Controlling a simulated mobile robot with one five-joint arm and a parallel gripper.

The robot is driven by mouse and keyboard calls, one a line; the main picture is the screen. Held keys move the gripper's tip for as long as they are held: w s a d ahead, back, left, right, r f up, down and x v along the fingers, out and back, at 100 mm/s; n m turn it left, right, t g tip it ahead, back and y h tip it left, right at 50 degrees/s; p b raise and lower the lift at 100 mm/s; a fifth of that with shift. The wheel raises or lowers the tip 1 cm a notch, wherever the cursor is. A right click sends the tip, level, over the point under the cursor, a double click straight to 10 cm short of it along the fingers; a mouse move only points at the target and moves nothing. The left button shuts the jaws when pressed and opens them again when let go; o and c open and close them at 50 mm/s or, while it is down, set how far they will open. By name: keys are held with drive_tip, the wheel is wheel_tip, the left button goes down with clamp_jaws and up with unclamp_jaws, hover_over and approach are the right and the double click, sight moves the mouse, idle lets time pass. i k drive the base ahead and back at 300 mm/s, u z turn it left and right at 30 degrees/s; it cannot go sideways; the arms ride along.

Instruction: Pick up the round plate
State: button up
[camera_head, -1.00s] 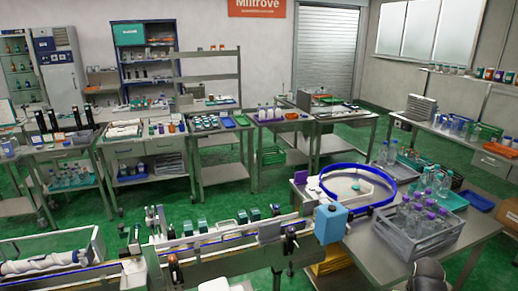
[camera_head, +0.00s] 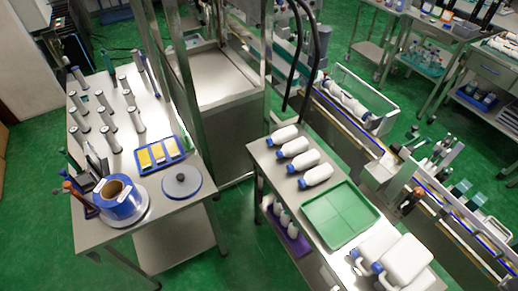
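A round plate (camera_head: 193,188), flat and grey-blue with a blue rim, lies at the front right corner of the left table (camera_head: 88,233). A dark knob (camera_head: 181,178) stands at its middle. A roll of blue material (camera_head: 119,203) sits on a pale round base to the plate's left. A blue tray (camera_head: 160,154) with yellow and white items lies just behind the plate. My gripper is not in view.
Several grey posts (camera_head: 107,121) stand on the left table. A second table holds white bottles (camera_head: 292,146), a green tray (camera_head: 342,214) and white jugs (camera_head: 402,257). Green floor (camera_head: 240,225) is open between the tables. A metal frame rises behind.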

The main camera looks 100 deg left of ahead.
sight(181, 181)
drive_tip(key=u, duration=5.1)
drive_tip(key=i, duration=0.1)
drive_tip(key=z, duration=1.85)
drive_tip(key=k, duration=0.2)
drive_tip(key=u, duration=1.95)
drive_tip(key=i, duration=1.45)
drive_tip(key=u, duration=0.25)
